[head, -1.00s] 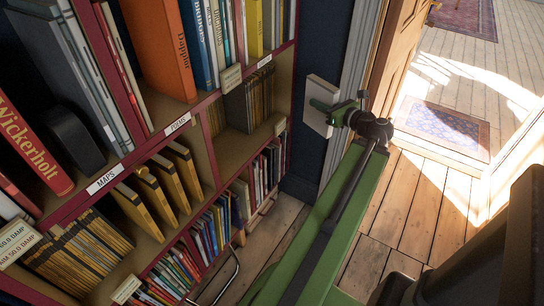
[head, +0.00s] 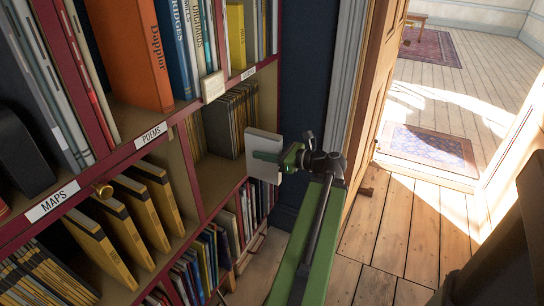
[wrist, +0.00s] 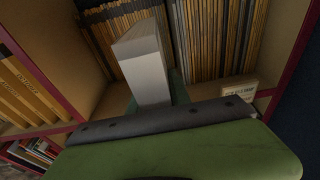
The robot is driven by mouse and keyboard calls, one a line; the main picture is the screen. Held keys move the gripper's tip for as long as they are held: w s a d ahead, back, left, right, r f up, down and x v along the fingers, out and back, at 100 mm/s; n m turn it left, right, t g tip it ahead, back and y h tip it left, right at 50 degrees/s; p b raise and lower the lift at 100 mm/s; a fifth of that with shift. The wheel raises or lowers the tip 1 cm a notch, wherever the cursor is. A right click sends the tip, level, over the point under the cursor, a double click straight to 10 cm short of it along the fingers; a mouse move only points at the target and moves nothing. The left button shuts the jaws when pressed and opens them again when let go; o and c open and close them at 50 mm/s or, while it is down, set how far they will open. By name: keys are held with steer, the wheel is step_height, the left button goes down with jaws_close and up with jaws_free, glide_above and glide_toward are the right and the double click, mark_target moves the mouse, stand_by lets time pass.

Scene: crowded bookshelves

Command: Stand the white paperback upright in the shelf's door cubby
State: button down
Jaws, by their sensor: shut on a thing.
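My gripper (head: 276,158) is shut on the white paperback (head: 260,145) and holds it in the air, roughly upright, by the right front edge of the cubby nearest the door (head: 216,179). In the wrist view the paperback (wrist: 146,62) points away from me into the cubby opening, with my green fingers (wrist: 158,92) on both sides of it. Thin yellow-edged magazines (wrist: 205,40) fill the back of that cubby. I cannot tell whether the book touches anything there.
A label (wrist: 240,90) stands at the cubby's right front edge. Packed books (head: 247,208) fill the shelf below. A dark wall and wooden door (head: 372,90) stand to the right, with open floor beyond.

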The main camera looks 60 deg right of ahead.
steer(key=w+a, duration=0.1)
steer(key=w, duration=1.8)
steer(key=shift+w+a+f+b, duration=0.3)
steer(key=shift+w+f+b, duration=0.05)
steer(key=shift+f+b, duration=0.1)
steer(key=shift+f+b, duration=0.3)
steer(key=c, duration=1.1)
jaws_free()
